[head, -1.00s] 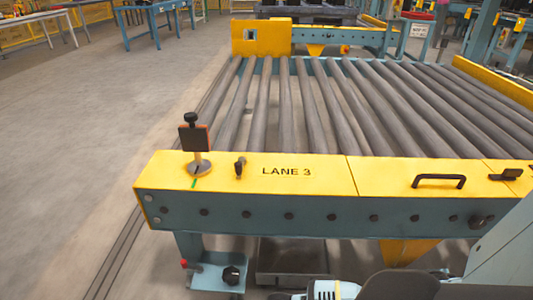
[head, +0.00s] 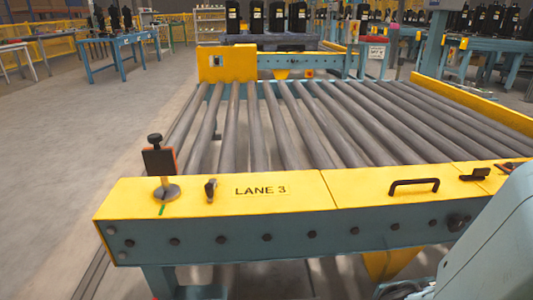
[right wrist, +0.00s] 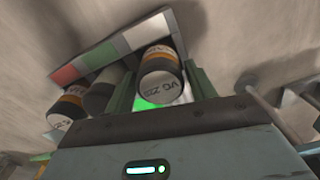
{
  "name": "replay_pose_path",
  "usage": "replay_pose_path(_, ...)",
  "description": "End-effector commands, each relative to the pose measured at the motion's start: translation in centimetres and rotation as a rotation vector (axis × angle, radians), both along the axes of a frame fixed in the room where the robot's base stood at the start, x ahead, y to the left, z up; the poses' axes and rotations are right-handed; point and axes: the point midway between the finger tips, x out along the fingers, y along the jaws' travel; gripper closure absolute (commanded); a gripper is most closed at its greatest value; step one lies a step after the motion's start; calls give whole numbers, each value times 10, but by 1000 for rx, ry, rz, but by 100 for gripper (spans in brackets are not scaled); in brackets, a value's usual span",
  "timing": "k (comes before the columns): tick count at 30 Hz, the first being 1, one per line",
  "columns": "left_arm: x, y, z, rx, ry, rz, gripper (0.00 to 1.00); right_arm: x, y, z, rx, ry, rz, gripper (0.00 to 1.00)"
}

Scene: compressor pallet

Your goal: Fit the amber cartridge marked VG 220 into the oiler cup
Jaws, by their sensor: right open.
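In the right wrist view a cartridge with a dark body, an amber band and a pale end (right wrist: 162,78) carries the mark VG 22 and a last digit that is hard to read. My right gripper (right wrist: 163,88) is open, with one teal finger on either side of this cartridge in the picture; no contact with it shows. A second cartridge with an amber band (right wrist: 69,107) lies to the left, its mark unreadable. A grey cylinder (right wrist: 103,92) stands between the two. I cannot make out the oiler cup in any view. My left gripper is not in view.
A strip with red, green, grey and white patches (right wrist: 110,45) runs behind the cartridges. In the head view the yellow-fronted LANE 3 roller conveyor (head: 262,190) fills the middle, with a knobbed stand (head: 160,165) at its front left corner. Open floor (head: 90,130) lies to the left.

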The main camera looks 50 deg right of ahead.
Motion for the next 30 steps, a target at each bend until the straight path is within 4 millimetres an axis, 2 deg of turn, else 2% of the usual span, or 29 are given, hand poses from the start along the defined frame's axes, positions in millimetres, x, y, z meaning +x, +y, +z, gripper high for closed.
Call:
replay_pose_path(1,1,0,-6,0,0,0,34,0,0,-9,0,1,0,45)
replay_pose_path(4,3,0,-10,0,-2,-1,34,1,0,-16,0,-1,-1,45)
replay_pose_path(14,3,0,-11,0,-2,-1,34,1,0,-18,0,-2,-1,45)
replay_pose_path(23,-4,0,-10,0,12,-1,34,1,0,-18,0,-2,-1,83)
replay_pose_path(30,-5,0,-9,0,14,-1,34,1,0,-17,0,-2,0,83)
